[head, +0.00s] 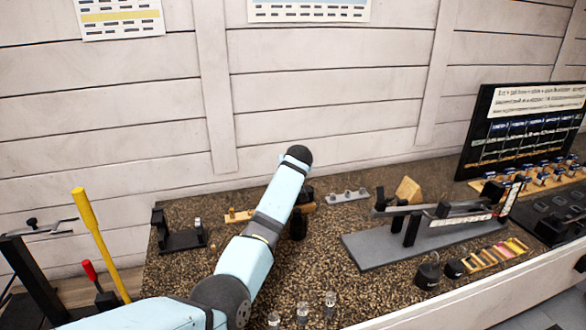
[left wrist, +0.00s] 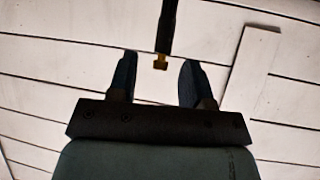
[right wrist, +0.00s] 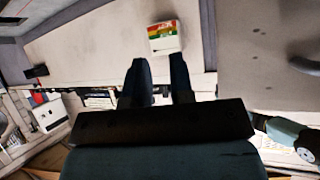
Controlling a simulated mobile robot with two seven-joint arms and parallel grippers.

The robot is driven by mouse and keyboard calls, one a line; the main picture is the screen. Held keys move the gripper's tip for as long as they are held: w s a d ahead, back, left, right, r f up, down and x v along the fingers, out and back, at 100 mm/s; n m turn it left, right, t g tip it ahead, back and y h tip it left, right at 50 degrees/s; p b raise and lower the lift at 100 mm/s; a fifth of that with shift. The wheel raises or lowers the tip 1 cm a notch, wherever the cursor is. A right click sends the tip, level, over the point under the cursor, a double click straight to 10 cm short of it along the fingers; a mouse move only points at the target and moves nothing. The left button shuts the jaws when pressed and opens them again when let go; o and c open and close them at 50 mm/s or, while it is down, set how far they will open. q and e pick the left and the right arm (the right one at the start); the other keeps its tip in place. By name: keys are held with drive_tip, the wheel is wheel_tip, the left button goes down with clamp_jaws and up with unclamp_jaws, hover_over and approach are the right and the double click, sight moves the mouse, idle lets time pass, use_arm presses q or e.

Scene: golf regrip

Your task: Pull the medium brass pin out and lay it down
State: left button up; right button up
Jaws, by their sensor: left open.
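A light wooden block (head: 238,216) with small upright pieces stands at the back of the bench, left of my left forearm. I cannot tell which piece is the medium brass pin. In the left wrist view, a dark bar with a brass-coloured end (left wrist: 160,63) hangs between and beyond the fingertips of my left gripper (left wrist: 157,78). That gripper is open, and I see no contact. In the head view my left arm hides much of the area around its gripper. My right gripper (right wrist: 158,80) is open and empty, away from the bench top.
A black stand (head: 180,238) is on the left of the speckled bench (head: 330,265). A grey-based fixture (head: 415,240) is on the right, near dark weights (head: 428,275) and a tray of coloured strips (head: 495,255). Small clear jars (head: 303,312) stand at the front.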

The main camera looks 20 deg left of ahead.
use_arm(q)
clamp_jaws()
drive_tip(key=shift+r, duration=0.15)
wheel_tip(320, 180, up, 2)
drive_tip(key=shift+p, duration=0.8)
drive_tip(key=shift+r, duration=0.15)
drive_tip(key=shift+r+p, duration=0.55)
drive_tip(key=shift+r, duration=0.2)
drive_tip(key=shift+r+p, duration=0.25)
drive_tip(key=shift+p, duration=0.05)
